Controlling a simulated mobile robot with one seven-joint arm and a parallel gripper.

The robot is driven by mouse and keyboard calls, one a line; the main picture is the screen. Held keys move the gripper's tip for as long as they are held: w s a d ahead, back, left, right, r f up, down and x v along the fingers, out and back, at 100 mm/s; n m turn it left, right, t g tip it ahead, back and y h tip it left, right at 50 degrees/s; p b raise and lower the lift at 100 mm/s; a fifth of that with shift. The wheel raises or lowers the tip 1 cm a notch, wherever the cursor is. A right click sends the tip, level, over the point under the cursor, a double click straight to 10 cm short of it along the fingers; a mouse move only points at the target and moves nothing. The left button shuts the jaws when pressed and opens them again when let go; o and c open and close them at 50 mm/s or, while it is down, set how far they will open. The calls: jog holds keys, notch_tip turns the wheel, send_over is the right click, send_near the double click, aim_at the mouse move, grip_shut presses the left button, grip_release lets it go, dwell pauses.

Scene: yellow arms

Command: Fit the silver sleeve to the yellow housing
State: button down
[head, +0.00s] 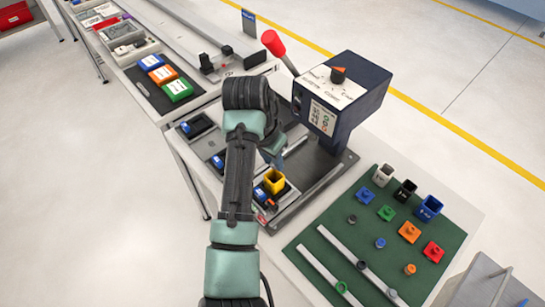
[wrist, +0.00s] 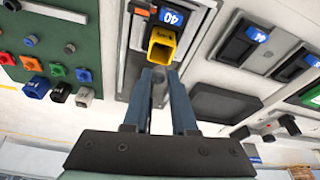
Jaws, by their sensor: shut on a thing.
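The yellow housing (head: 274,181) is a small square block with an open top. It stands in a dark holder in front of the press, and in the wrist view it shows (wrist: 163,38) just beyond my fingertips, beside a blue label marked 40. My gripper (wrist: 159,76) is shut on the silver sleeve (wrist: 159,90), a small grey piece between the two blue fingers. The sleeve appears close to the housing's open end; I cannot tell whether they touch. In the head view my arm hides the sleeve and most of the gripper.
The dark blue press (head: 365,90) with its red-knobbed lever (head: 273,42) stands close behind the housing. A green mat (head: 345,200) at right holds several coloured blocks, caps and two pale rails. Blue-labelled trays (head: 196,124) lie left of the arm.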

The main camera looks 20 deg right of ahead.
aim_at(272, 167)
jog(key=shift+f+b, duration=1)
jog(key=shift+f, duration=0.85)
jog(key=c, duration=0.6)
grip_release()
jog(key=shift+c, duration=0.2)
jog(key=shift+r, duration=0.1)
jog(key=p+v, duration=0.2)
jog(key=v, duration=1.1)
jog(key=shift+w, duration=0.1)
